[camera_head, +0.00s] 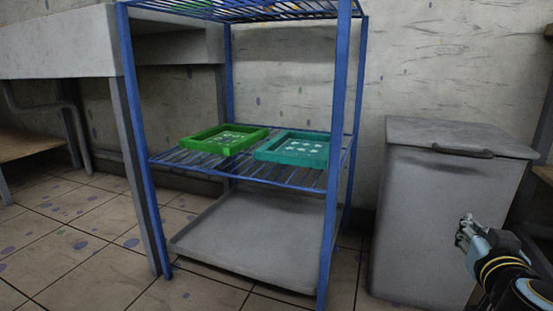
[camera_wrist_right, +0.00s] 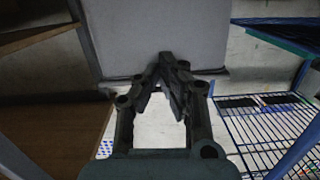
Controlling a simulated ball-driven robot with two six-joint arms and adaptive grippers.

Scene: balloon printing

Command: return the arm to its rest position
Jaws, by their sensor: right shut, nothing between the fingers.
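My right gripper (camera_head: 466,232) is at the lower right of the head view, in front of the grey bin and apart from the shelf rack. In the right wrist view its fingers (camera_wrist_right: 165,62) come together at the tips, with nothing between them. My left gripper does not show in either view.
A blue wire rack (camera_head: 335,200) holds a green tray (camera_head: 225,150) and a teal tray (camera_head: 318,160) on its middle shelf. A grey lidded bin (camera_head: 425,220) stands right of it. A grey sink (camera_head: 60,55) is at left. Tiled floor (camera_head: 85,260) in front is clear.

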